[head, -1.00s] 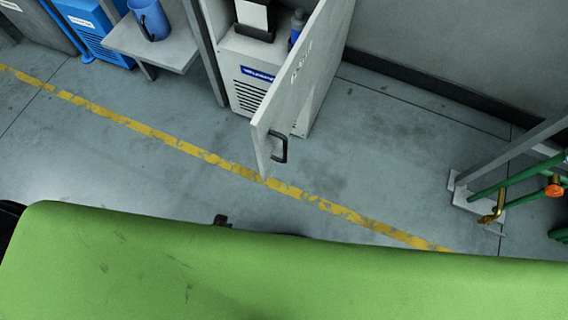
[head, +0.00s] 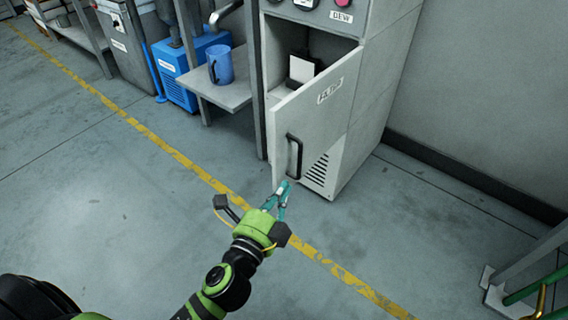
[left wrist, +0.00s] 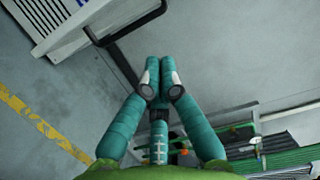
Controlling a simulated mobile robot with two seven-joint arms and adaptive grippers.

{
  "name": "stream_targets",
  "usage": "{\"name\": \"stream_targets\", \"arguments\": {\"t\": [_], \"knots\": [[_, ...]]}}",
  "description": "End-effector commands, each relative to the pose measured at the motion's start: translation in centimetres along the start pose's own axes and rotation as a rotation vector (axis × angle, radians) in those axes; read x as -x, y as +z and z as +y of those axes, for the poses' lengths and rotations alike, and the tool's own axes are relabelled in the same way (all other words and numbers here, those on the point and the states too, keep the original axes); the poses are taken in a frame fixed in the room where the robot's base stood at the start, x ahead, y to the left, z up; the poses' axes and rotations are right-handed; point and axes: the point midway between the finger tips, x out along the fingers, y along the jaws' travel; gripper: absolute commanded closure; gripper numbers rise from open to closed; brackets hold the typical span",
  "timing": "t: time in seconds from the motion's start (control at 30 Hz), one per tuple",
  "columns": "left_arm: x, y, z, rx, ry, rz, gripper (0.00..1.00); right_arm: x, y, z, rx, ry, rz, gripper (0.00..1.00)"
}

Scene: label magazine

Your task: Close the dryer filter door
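The filter door (head: 318,105) is a pale grey panel labelled FILTER, hinged at its right side on the dryer cabinet (head: 378,95). It stands partly open, and the compartment shows above its top edge. Its black handle (head: 294,157) is near the free left edge. My left gripper (head: 282,192) is just below the handle, by the door's lower free corner; contact cannot be told. In the left wrist view its teal fingers (left wrist: 159,72) are together with nothing between them, and the black handle (left wrist: 130,25) lies beyond the tips. My right gripper is out of view.
A shelf (head: 228,95) with a blue jug (head: 220,65) stands left of the cabinet, near a blue machine (head: 185,68). Green pipes (head: 530,292) and a grey post are at lower right. The floor in front is clear, with a yellow line (head: 180,160).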

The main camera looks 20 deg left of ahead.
Motion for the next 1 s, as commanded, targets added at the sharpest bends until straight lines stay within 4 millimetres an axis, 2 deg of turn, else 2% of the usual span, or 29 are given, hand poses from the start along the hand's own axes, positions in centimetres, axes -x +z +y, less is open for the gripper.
{"name": "stream_targets", "arguments": {"t": [0.3, 0.43, 0.53, 0.7, 1.0], "knots": [[-6.5, 0.0, -0.2, -0.001, -0.002, -0.001, 1.0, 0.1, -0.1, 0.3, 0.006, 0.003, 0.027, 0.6], [-8.8, 0.3, -0.1, 0.0, 0.001, -0.001, 1.0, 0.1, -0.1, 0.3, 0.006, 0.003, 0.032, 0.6], [-8.9, 2.1, 0.0, -0.003, 0.003, -0.002, 1.0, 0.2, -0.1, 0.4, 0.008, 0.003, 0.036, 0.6], [-9.2, 3.5, 0.0, 0.0, 0.002, 0.0, 1.0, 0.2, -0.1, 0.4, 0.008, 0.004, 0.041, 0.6], [-9.3, 3.9, 0.1, 0.004, 0.002, 0.0, 1.0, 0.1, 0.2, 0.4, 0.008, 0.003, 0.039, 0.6]]}}
